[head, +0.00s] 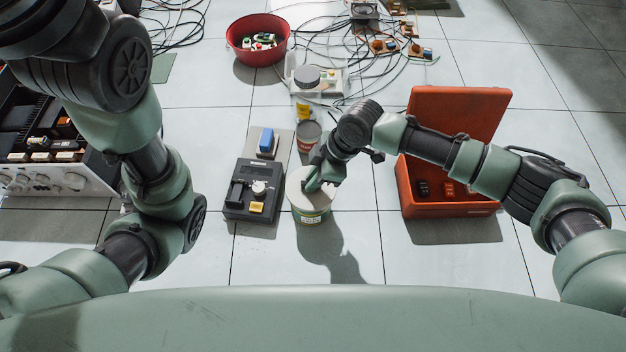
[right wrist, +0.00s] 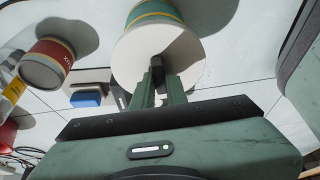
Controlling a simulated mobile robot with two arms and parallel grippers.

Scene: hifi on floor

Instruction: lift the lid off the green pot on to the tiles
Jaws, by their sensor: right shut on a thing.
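The green pot (head: 313,217) stands on the tiles in the middle of the head view, with a green label band and a pale round lid (head: 299,200) on top. My right gripper (head: 313,183) reaches down from the right and is shut on the lid at its centre. In the right wrist view the fingers (right wrist: 157,75) close on a small dark knob on the lid (right wrist: 185,52), and the pot's green band (right wrist: 152,15) shows beyond. I see no clear gap between lid and pot. My left arm shows at the left, but its gripper is out of view.
A dark device (head: 252,196) with a yellow label stands just left of the pot. A red-banded tin (head: 309,137) stands behind it. An open orange case (head: 450,205) lies right, a red bowl (head: 258,58) at the back. Tiles in front of the pot are clear.

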